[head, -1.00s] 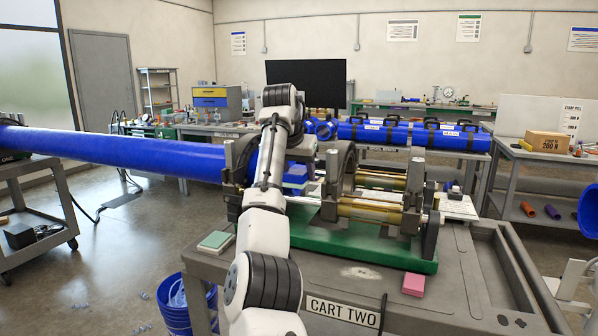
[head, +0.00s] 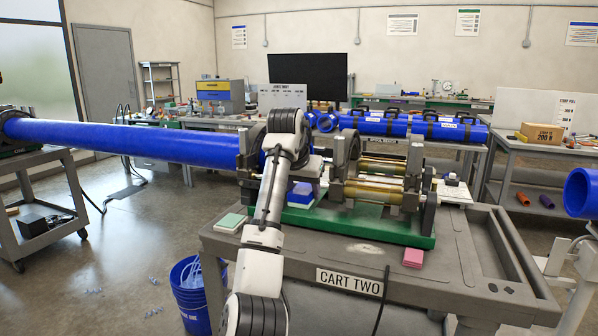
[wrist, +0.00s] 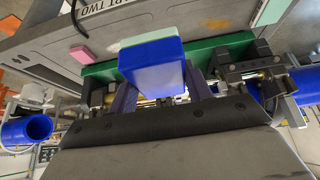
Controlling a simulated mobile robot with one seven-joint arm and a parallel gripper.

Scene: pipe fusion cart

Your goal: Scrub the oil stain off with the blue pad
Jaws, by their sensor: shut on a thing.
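My gripper (wrist: 160,88) is shut on the blue pad (wrist: 152,66), with a finger on each side of it. The pad is a blue block with a paler strip along its far edge. In the head view the blue pad (head: 301,190) hangs below my wrist, in front of the pipe clamps and above the green base. A pale smudge (head: 362,249) marks the grey cart top in front of the green base, to the right of the pad and nearer the camera. I cannot tell whether it is the oil stain. The pad is apart from it.
A green pad (head: 230,222) lies at the cart top's left corner, and a pink pad (head: 413,257) lies right of the smudge. The green machine base (head: 390,232) carries clamps and brass cylinders. A long blue pipe (head: 130,140) enters from the left. A blue bucket (head: 190,300) stands below.

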